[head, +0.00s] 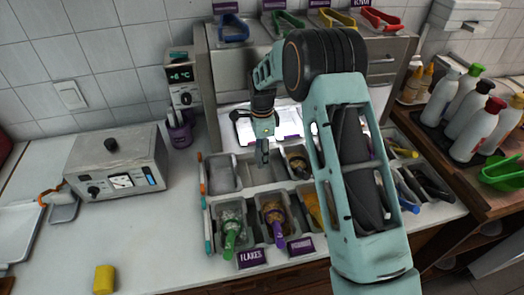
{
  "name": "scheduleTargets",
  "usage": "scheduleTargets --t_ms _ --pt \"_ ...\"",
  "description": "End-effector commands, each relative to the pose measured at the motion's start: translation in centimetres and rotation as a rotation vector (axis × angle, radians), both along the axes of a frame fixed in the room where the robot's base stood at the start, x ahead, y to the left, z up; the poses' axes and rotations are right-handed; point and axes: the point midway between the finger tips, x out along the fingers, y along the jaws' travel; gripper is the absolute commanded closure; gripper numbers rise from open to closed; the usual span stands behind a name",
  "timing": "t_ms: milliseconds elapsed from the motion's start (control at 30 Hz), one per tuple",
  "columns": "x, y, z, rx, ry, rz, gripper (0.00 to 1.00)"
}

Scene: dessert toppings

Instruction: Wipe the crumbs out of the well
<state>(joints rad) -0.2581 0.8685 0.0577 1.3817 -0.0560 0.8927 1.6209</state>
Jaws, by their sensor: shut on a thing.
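A tray of grey wells (205,215) is set in the counter. Its back-left well (222,175) looks empty at this size. The well (262,178) below my gripper is partly covered by it, and I cannot make out crumbs. My gripper (263,157) points down over the back row, small and dark in the head view. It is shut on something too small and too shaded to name. I cannot tell whether that thing touches the well floor.
Front wells hold a green-handled scoop (230,236) and a purple-handled scoop (277,228). A yellow block (104,279) lies at the counter's front left. A grey box (117,163) stands left, bottles (470,85) right.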

Motion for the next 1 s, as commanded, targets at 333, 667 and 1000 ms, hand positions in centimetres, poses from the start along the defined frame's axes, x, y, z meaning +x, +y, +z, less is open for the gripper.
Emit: scheduleTargets --t_ms 333,667,1000 --pt "0.0 -0.1 -4.8 -0.001 0.001 0.0 0.75" --pt "0.0 0.0 -8.2 0.0 0.0 -0.001 0.75" --pt "0.0 0.0 -8.5 0.0 -0.001 -0.001 0.75"
